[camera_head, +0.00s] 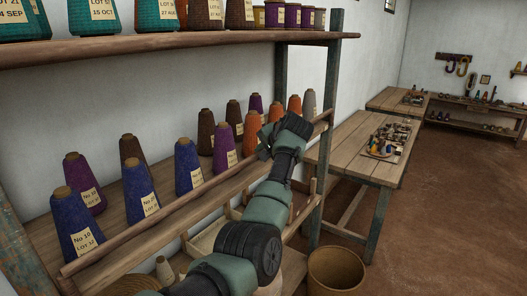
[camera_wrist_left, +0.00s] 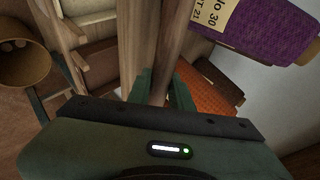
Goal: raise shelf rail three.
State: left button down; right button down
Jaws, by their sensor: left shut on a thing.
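A round wooden rail (camera_head: 150,224) runs along the front edge of the middle shelf (camera_head: 52,236), in front of several yarn cones. My left gripper (camera_head: 266,146) reaches it near its far right end and is shut on it. In the left wrist view my two green fingers (camera_wrist_left: 161,90) sit on either side of the rail (camera_wrist_left: 172,48). The arm hides part of the rail in the head view. I cannot tell whether the rail is lifted off its seat. My right gripper is out of view.
Purple, blue, brown and orange cones stand close behind the rail; a purple cone (camera_wrist_left: 245,22) is near the gripper. An upper rail (camera_head: 150,48) runs above. A green post (camera_head: 328,130) stands at the right, with a basket (camera_head: 336,270) and workbench (camera_head: 345,150) beyond.

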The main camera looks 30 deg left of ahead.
pick_arm(q)
jog(key=shift+a, duration=0.1)
jog(key=c, duration=1.3)
grip_release()
jog(key=shift+a+f, duration=0.1)
jog(key=shift+a, duration=0.1)
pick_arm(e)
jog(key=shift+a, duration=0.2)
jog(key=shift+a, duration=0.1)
pick_arm(q)
jog(key=shift+d, duration=0.1)
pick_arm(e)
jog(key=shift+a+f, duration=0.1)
pick_arm(q)
jog(key=shift+s+d+r+b, duration=0.15)
jog(key=shift+d+r+b, duration=0.15)
jog(key=shift+b, duration=0.1)
jog(key=b+v, duration=0.3)
jog(key=v, duration=0.3)
jog(key=shift+s+d+r, duration=0.2)
jog(key=shift+s+r, duration=0.05)
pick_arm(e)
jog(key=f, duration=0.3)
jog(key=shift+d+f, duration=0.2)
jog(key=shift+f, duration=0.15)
